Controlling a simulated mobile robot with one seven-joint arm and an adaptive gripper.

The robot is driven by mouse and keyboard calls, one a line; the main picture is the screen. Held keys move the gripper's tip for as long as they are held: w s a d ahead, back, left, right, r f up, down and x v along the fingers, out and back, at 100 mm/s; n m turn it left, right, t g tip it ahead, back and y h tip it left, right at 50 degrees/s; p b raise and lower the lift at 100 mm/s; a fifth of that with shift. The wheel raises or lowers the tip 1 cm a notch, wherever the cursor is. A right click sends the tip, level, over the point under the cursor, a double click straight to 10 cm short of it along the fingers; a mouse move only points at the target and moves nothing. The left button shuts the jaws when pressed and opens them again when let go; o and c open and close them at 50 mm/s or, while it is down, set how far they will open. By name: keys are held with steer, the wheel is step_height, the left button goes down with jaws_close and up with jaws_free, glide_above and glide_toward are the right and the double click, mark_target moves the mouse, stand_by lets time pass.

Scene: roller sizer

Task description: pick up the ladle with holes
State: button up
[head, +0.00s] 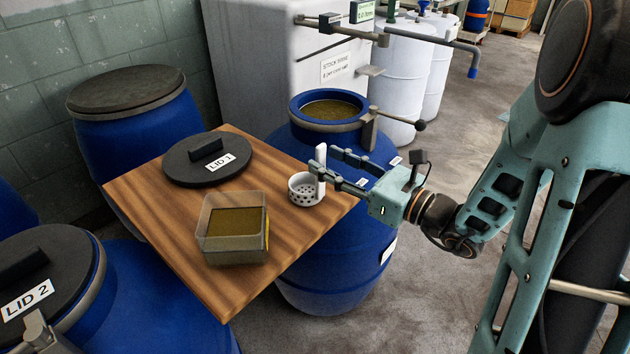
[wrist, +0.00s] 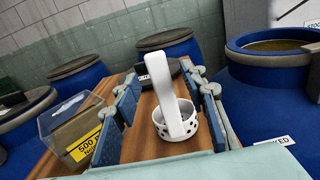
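The ladle with holes (head: 304,194) is a white perforated cup with a flat upright handle. It stands near the right edge of the wooden board. In the wrist view the ladle (wrist: 165,92) shows between the two fingers, its handle rising toward the camera. My gripper (head: 335,166) reaches in from the right, its fingers spread on either side of the handle. In the wrist view a gap shows between the handle and each finger of my gripper (wrist: 162,112). The gripper looks open and empty.
The wooden board (head: 150,215) also bears LID 1 (head: 190,170) and a clear box of brown liquid (head: 232,252). An open blue barrel (head: 330,125) with a metal clamp arm stands close behind my gripper. More lidded blue barrels (head: 130,115) stand at left.

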mark_target(323, 158)
steer(key=x, duration=0.3)
steer(key=shift+w+a+r, duration=0.15)
steer(key=shift+c, duration=0.2)
jaws_close()
